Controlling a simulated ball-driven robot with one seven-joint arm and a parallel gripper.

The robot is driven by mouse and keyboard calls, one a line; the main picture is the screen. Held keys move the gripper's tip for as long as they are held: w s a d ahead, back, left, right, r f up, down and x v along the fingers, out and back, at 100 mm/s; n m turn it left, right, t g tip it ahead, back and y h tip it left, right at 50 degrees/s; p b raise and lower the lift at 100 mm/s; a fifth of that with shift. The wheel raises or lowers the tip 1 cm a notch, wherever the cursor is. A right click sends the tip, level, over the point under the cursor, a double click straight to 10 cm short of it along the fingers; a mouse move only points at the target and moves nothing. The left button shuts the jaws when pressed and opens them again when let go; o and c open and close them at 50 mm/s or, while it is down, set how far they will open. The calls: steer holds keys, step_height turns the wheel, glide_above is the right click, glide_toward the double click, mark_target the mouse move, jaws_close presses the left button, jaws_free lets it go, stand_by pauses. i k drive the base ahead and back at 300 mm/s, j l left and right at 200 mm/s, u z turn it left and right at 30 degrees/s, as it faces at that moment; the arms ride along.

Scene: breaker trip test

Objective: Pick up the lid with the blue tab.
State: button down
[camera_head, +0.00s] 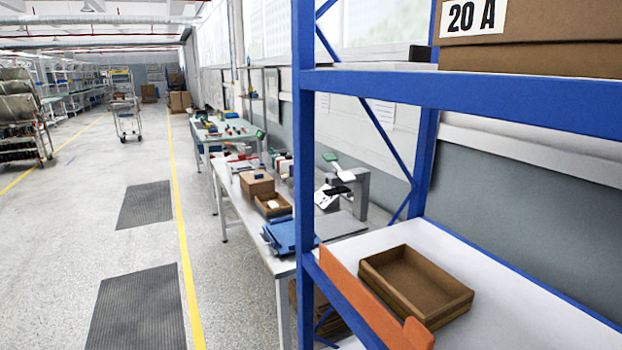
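A brown box (540,55) with a "20 A" label (472,17) sits on the upper shelf at the top right, cut off by the picture edge. An open, shallow brown box or tray (415,283) rests on the lower white shelf and looks empty. My gripper is not in view.
A blue shelf rack (303,130) stands close at the right, with an orange strip (365,300) along the lower shelf's front. Behind it, a workbench (235,212) holds boxes and a blue item (283,236). The floor at left has dark mats (137,310) and free room.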

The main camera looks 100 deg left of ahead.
mark_target(255, 181)
steer(key=u, duration=3.25)
